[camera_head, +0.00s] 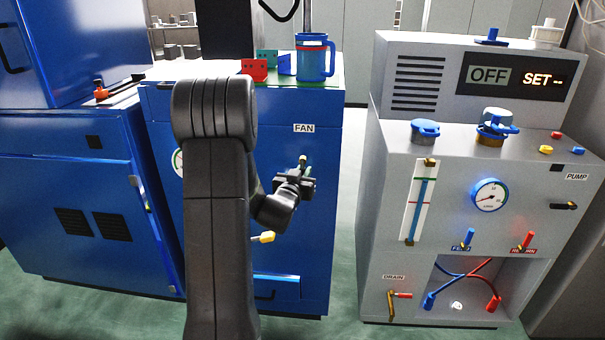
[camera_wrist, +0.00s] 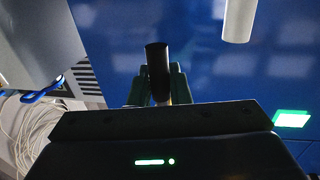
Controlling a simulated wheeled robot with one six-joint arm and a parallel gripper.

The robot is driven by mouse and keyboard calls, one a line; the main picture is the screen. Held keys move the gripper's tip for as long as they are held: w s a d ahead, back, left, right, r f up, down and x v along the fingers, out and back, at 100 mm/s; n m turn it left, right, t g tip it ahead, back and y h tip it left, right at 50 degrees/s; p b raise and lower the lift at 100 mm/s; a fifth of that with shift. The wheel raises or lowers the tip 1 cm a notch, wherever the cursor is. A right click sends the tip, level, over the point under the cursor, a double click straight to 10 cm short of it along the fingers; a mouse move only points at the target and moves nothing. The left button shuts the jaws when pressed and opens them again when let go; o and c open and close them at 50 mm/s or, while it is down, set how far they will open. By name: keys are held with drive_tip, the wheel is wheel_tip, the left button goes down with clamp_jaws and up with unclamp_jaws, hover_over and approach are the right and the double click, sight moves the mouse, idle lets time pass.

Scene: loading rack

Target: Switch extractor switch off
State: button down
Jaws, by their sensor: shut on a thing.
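The FAN label (camera_head: 304,128) is on the upper front of the blue cabinet (camera_head: 325,220), in the middle of the head view. My gripper (camera_head: 303,166) is at the cabinet front just below this label. In the wrist view my gripper (camera_wrist: 160,82) has its two fingers closed around a dark, rounded lever (camera_wrist: 157,58), which I take to be the extractor switch. The lever's base and its exact position are hidden by my fingers and the gripper body.
A blue mug (camera_head: 312,60) and a red bracket (camera_head: 255,69) stand on the cabinet top. A yellow-tipped handle (camera_head: 264,237) sticks out lower on the front. A grey pump unit (camera_head: 450,210) stands to the right, across a floor gap. A green-lit patch (camera_wrist: 291,119) shows in the wrist view.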

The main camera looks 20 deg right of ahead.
drive_tip(key=shift+w+a+f+m+b, duration=0.15)
drive_tip(key=shift+a+m+b, duration=0.1)
drive_tip(key=shift+m+b, duration=0.7)
drive_tip(key=m+b, duration=0.1)
drive_tip(key=m, duration=0.1)
drive_tip(key=w+a+r+m+y+b, duration=0.1)
drive_tip(key=m+b, duration=0.1)
drive_tip(key=m, duration=0.1)
drive_tip(key=a+m+y+b, duration=0.1)
drive_tip(key=m+b, duration=0.1)
drive_tip(key=m, duration=0.1)
drive_tip(key=shift+w+r, duration=0.15)
drive_tip(key=shift+r, duration=0.25)
drive_tip(key=m, duration=0.1)
drive_tip(key=m+y+b, duration=0.1)
drive_tip(key=r+m+b, duration=0.1)
drive_tip(key=shift+w+a+r+m, duration=0.1)
drive_tip(key=shift+a+m, duration=0.15)
drive_tip(key=shift+a+r+m+y+b, duration=0.1)
drive_tip(key=shift+r+m+y+b, duration=0.35)
drive_tip(key=shift+m+b, duration=0.6)
drive_tip(key=shift+r, duration=0.1)
